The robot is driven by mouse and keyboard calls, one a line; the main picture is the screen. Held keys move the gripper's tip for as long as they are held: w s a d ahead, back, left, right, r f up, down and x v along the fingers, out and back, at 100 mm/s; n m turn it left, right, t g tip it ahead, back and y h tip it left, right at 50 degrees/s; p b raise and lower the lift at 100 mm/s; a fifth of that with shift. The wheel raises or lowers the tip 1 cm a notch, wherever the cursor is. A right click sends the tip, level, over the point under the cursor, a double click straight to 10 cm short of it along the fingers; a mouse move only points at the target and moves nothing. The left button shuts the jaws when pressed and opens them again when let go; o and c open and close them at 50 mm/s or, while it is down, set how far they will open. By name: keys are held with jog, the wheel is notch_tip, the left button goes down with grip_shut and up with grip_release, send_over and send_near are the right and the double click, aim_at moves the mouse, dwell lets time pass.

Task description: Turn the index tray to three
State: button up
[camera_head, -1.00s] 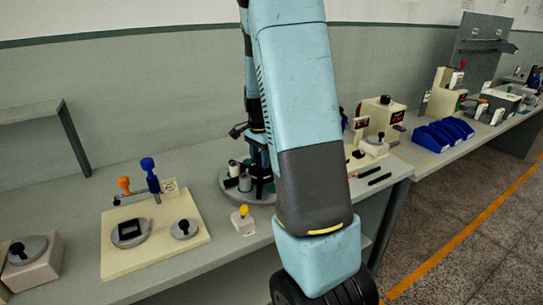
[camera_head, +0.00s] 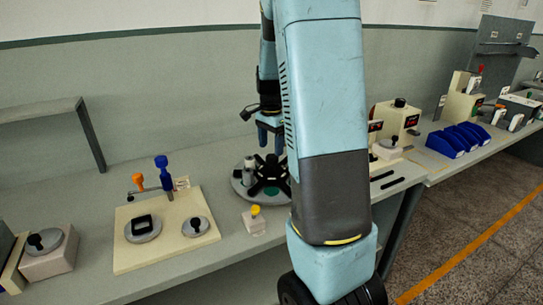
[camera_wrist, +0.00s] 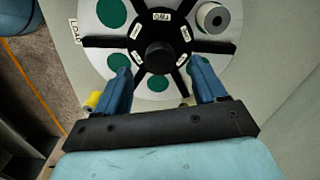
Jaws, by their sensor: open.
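The index tray (camera_wrist: 100,50) is a pale round disc with black spokes, green round spots and a black central knob (camera_wrist: 158,57). Small labels ring the knob; most are too small to read. One pale spool (camera_wrist: 213,18) stands in a section at the upper right in the wrist view. The tray also shows in the head view (camera_head: 240,188), partly behind my arm. My gripper (camera_wrist: 160,68) is open, its blue fingers apart on either side of the knob in the picture. In the head view my gripper (camera_head: 269,150) hangs above the tray; contact with the knob cannot be seen.
A label reading LOAD (camera_wrist: 75,32) lies beside the tray. A small block with a yellow knob (camera_head: 254,220) stands in front of it. A cream board with dials (camera_head: 170,238) is to the left; blue bins (camera_head: 458,140) stand to the right.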

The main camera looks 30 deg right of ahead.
notch_tip(320, 180, up, 8)
jog(key=shift+f, duration=0.2)
jog(key=shift+a, duration=0.1)
